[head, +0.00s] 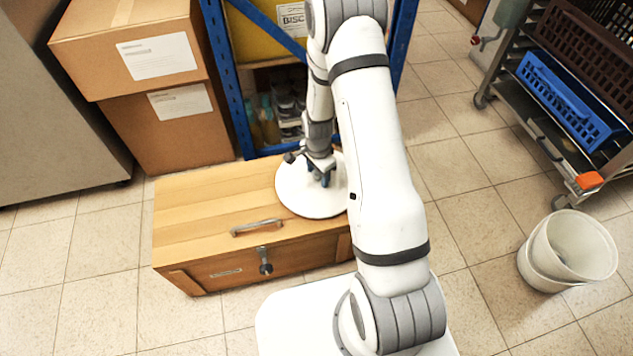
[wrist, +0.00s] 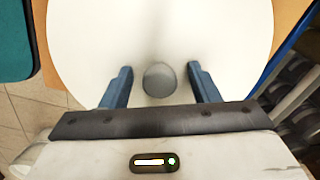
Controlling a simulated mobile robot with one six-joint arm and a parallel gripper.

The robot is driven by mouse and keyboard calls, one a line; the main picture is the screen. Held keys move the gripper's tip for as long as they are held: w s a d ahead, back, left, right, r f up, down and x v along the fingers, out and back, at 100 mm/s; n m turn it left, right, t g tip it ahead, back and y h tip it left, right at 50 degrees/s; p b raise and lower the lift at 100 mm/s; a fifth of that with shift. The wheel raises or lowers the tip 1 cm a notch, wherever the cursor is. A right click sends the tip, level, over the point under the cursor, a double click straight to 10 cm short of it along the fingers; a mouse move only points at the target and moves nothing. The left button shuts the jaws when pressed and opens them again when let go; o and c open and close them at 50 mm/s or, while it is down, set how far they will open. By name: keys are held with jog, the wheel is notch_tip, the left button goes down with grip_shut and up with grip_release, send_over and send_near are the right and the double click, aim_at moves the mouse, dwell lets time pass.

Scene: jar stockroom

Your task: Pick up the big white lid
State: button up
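The big white lid (head: 298,190) is a round disc lying on top of a wooden chest (head: 190,210), at the chest's right end. It fills most of the wrist view (wrist: 160,30), with a round grey knob (wrist: 159,80) near its lower middle. My gripper (head: 322,178) is over the lid. In the wrist view its two blue fingers (wrist: 160,86) are apart, one on each side of the knob, with a gap on both sides. My arm hides the lid's right edge in the head view.
Cardboard boxes (head: 130,60) stand behind the chest at left. A blue-framed shelf (head: 235,100) with jars rises just behind the lid. A cart with a blue crate (head: 560,95) and white buckets (head: 570,245) stand at right. Tiled floor between is clear.

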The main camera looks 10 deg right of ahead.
jog(key=c, duration=1)
jog(key=shift+c, duration=0.2)
jog(key=shift+r, duration=0.15)
